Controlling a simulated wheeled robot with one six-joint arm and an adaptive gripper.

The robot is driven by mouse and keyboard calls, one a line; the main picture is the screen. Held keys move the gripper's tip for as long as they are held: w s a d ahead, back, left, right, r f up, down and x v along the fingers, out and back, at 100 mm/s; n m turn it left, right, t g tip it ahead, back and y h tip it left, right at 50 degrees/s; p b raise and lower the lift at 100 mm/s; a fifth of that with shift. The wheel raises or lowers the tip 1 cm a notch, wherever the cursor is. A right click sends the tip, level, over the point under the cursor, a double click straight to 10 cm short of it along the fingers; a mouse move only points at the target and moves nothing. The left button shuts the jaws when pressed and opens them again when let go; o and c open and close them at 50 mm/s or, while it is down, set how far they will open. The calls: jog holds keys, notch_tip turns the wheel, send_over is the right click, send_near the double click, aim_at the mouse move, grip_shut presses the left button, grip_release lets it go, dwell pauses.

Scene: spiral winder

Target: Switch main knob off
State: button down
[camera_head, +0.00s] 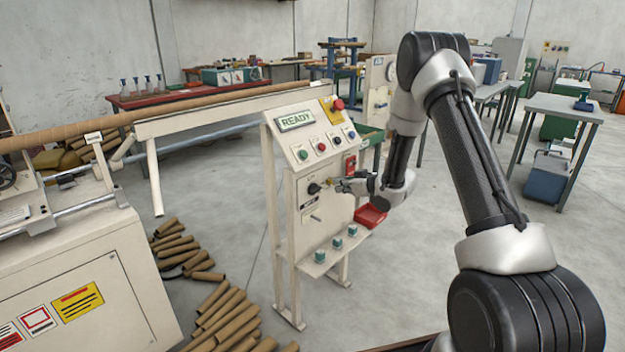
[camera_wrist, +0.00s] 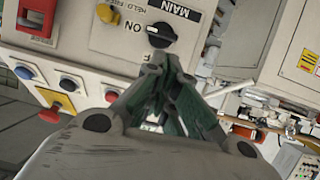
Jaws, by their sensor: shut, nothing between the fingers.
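The main knob (camera_wrist: 161,35) is a black rotary knob on a light panel in the wrist view, where the words MAIN and ON show beside it, upside down. In the head view the knob (camera_head: 314,188) is a small dark shape on the front of the control stand (camera_head: 283,190). My gripper (camera_wrist: 163,60) is shut and empty, its fingertips right at the knob's lower edge in the wrist view. I cannot tell whether they touch it. In the head view my gripper (camera_head: 336,184) points left at the knob.
The sloped panel above has a READY display (camera_head: 296,121), several coloured buttons and a red emergency button (camera_head: 338,104). A red bin (camera_head: 370,215) and a shelf with small teal pieces (camera_head: 320,256) sit below. Cardboard tubes (camera_head: 225,315) lie on the floor left of the stand.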

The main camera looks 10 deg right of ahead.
aim_at(308, 183)
jog(key=r, duration=0.1)
jog(key=a+r+t+y, duration=0.1)
jog(key=r, duration=0.1)
jog(key=shift+w+a+r, duration=0.1)
jog(key=shift+a, duration=0.1)
jog(key=shift+w, duration=0.1)
jog(key=x, duration=1)
jog(key=shift+a, duration=0.15)
notch_tip(308, 183, down, 3)
jog(key=shift+r, duration=0.2)
jog(key=shift+f, duration=0.6)
jog(key=shift+s+n, duration=0.25)
jog(key=shift+n, duration=0.45)
jog(key=shift+a+f+n+t+h, duration=0.15)
jog(key=shift+n+t+h, duration=0.15)
jog(key=shift+n, duration=0.3)
